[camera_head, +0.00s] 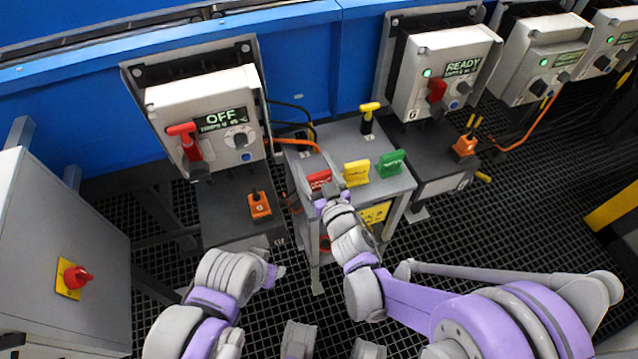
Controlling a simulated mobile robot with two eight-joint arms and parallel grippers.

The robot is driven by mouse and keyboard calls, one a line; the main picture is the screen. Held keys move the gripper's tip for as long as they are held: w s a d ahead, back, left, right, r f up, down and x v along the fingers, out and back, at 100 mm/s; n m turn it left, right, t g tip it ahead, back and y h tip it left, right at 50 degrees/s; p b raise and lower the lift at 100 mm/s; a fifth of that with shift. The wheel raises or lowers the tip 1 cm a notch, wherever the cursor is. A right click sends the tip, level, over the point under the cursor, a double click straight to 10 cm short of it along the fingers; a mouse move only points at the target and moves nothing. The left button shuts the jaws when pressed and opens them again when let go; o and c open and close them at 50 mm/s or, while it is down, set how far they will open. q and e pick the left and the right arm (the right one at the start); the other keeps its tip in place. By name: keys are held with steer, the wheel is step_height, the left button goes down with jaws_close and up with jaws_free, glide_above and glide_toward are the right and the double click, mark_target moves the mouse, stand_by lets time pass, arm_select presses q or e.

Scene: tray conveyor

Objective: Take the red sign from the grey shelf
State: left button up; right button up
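The red sign (318,179) stands at the front left of the grey shelf (392,187), with pale lettering on its face. My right gripper (328,192) is at the shelf's front edge, right at the sign's lower right. It covers the sign's lower part, so I cannot tell whether its fingers touch or grip it. My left gripper (276,270) is lower left of the shelf, apart from the sign, and nothing shows in it. Its finger opening is too small to judge.
A yellow sign (357,172), a green sign (391,163) and a yellow-handled item (368,116) share the shelf. Left is an OFF control box (207,118) with a red handle. A READY box (446,72) stands right.

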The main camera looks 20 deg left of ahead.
steer(key=c, duration=0.9)
